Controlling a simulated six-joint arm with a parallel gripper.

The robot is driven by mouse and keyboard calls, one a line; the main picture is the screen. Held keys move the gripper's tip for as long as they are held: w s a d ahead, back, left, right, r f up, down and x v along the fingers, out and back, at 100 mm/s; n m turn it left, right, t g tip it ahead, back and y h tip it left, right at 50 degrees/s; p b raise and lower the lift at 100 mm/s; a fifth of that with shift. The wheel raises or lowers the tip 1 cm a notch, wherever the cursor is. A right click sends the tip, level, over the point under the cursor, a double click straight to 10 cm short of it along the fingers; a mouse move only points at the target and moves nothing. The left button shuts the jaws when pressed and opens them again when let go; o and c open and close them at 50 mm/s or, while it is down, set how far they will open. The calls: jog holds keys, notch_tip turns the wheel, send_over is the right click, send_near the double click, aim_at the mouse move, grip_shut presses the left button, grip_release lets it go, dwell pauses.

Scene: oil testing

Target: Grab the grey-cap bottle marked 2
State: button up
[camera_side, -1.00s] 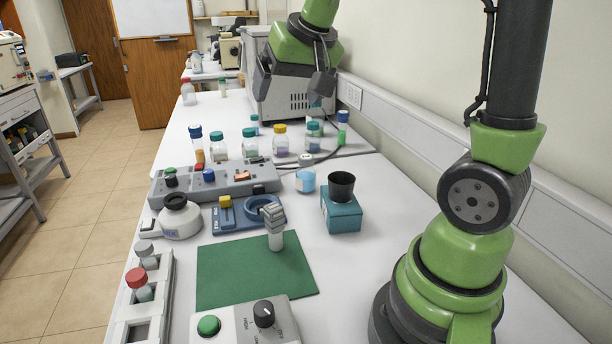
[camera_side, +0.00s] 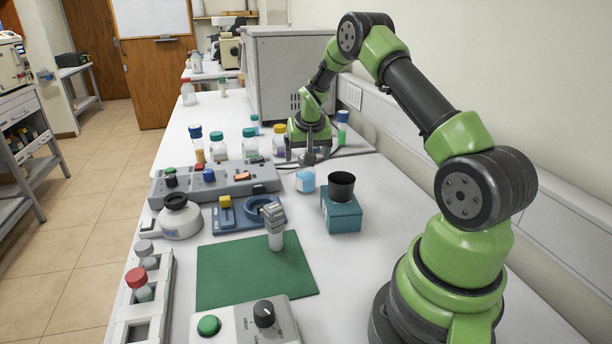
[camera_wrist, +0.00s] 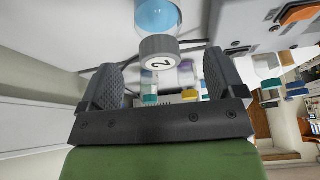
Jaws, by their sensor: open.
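The grey-cap bottle marked 2 (camera_wrist: 158,50) shows in the wrist view, its cap facing the camera and its light-blue body (camera_wrist: 158,14) behind. In the side view its blue body (camera_side: 305,183) stands on the white bench; my gripper hides some of its top. My gripper (camera_side: 308,156) is open, close above this bottle in the side view. In the wrist view the cap appears just beyond my gripper's two dark fingers (camera_wrist: 161,72), roughly midway between them. I see no contact.
A teal block with a black cup (camera_side: 341,212) stands right of the bottle. A grey button panel (camera_side: 222,182) lies to the left. Several capped bottles, one with a teal cap (camera_side: 249,143), stand behind. A green mat (camera_side: 225,285) lies in front.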

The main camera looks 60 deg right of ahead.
aim_at(306, 174)
jog(key=x, duration=0.5)
jog(key=shift+f, duration=0.2)
